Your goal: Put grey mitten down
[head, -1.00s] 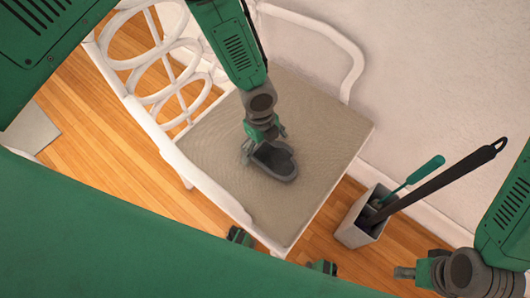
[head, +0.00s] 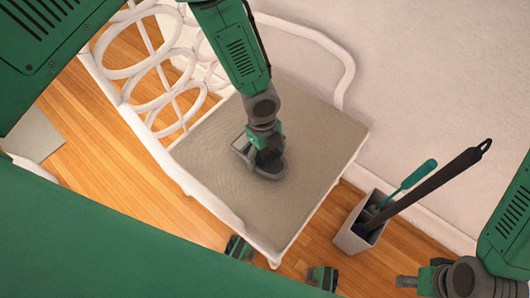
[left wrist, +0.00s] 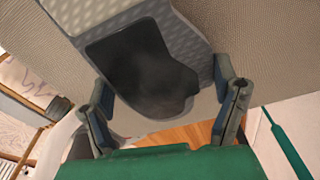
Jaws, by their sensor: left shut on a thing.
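The grey mitten (head: 272,172) is at the seat of a white chair, over the beige cushion (head: 310,130). In the head view my left gripper (head: 262,153) is right above it and hides its middle. In the left wrist view the mitten (left wrist: 145,70) has a dark patch on a lighter grey, dotted body. It lies between the two fingers of my left gripper (left wrist: 165,105), which is shut on it. I cannot tell whether the mitten touches the cushion. My right gripper (head: 408,282) is at the bottom right, away from the chair; its jaws are unclear.
The white chair frame has a looped back (head: 150,75) and curved armrests. A pale bin (head: 358,232) with long-handled tools stands on the wooden floor to the right, by the wall. Bare cushion surrounds the mitten.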

